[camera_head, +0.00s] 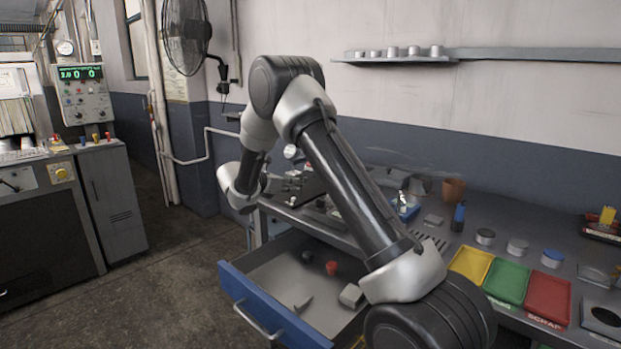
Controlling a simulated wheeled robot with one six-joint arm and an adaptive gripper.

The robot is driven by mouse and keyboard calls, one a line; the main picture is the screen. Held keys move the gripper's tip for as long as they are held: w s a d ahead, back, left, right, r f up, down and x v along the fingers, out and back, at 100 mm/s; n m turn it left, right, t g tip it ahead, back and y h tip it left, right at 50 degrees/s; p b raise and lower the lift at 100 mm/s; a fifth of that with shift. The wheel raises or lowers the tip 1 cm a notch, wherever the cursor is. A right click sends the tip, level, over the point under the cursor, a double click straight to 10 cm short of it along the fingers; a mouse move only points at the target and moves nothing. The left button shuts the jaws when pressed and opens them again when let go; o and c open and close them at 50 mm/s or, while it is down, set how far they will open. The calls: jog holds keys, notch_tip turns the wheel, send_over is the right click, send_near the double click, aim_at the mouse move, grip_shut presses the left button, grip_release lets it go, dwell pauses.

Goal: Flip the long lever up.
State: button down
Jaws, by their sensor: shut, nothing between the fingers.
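My arm rises from the lower right, bends at the top middle and comes down to my wrist, left of the workbench's far end. I cannot make out my gripper's fingers; they are hidden behind the wrist or lost among the dark parts there. I cannot single out the long lever for certain. A small dark lever (9,186) sticks out of the grey machine's front panel at the far left, well apart from my arm. Several short coloured knobs or levers (95,137) stand on the cabinet top beside it.
A blue-fronted drawer (262,318) stands open below the bench with a red cup (331,268) and small pieces inside. Yellow (470,264), green (507,281) and red (547,298) trays lie on the bench. The floor (165,265) between machine and drawer is clear.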

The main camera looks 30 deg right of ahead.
aim_at(311, 196)
jog(key=x, duration=1)
jog(key=shift+d+f, duration=0.15)
jog(key=shift+d, duration=0.05)
jog(key=r, duration=0.3)
jog(key=shift+a, duration=0.25)
jog(key=shift+d+r, duration=0.1)
jog(key=shift+r, duration=0.5)
jog(key=shift+r, duration=0.1)
